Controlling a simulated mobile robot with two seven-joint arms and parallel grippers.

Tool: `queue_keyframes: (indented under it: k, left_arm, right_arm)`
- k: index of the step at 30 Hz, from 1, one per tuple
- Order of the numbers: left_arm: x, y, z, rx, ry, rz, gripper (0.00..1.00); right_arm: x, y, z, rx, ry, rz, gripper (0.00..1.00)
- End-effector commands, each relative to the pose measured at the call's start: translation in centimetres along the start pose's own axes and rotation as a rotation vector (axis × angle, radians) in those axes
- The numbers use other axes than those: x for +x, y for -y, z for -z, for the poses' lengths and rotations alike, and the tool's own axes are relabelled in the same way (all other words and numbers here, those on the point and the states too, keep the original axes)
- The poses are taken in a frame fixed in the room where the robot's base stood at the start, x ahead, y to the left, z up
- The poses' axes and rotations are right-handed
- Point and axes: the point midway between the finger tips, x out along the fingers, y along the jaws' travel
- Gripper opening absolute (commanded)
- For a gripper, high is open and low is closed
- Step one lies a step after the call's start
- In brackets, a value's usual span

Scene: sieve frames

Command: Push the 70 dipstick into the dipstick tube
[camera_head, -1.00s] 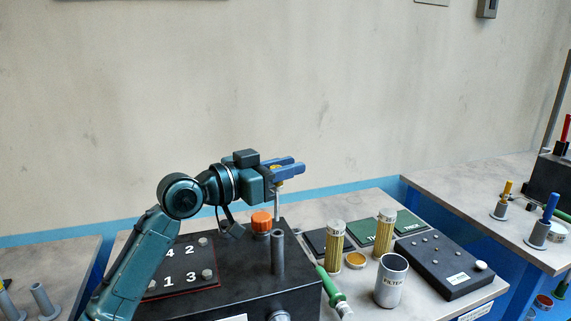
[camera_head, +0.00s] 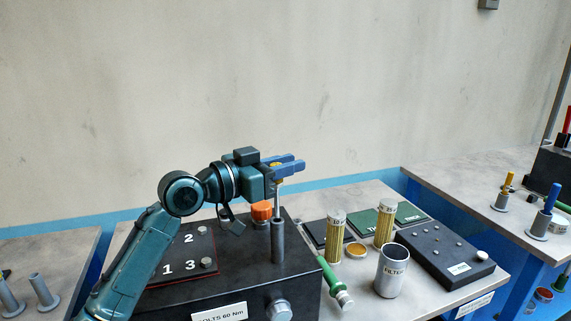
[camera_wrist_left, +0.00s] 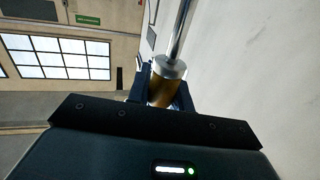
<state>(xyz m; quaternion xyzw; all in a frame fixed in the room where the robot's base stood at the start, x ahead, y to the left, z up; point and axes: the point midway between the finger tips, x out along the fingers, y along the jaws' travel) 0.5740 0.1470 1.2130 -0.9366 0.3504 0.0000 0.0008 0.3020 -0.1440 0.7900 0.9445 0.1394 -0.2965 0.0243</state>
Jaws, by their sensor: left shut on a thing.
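My left gripper (camera_head: 291,168), blue-fingered, is shut on the yellow-brown handle of the dipstick (camera_head: 277,203). The handle and the silver collar of the dipstick (camera_wrist_left: 170,68) show between the fingers in the left wrist view, with the thin metal rod running out from it. In the head view the rod hangs about upright below the gripper and lines up with the top of the grey dipstick tube (camera_head: 278,243). The tube stands upright on the black block. I cannot tell how far the rod's tip is inside the tube. My right gripper is not in view.
The black block (camera_head: 240,283) carries an orange cap (camera_head: 261,211) close behind the tube and a numbered plate (camera_head: 185,250). Other dipsticks stand on the right bench (camera_head: 480,195).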

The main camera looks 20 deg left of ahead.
Motion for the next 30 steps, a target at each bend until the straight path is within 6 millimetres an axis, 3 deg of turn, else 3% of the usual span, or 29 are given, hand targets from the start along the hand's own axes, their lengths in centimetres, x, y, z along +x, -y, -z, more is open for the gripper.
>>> queue_keyframes:
  k: [30]
  left_arm:
    - [0.0, 0.0, -2.7, 0.0, 0.0, 0.0, 0.0]
  right_arm:
    - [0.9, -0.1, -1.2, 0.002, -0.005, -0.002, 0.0]
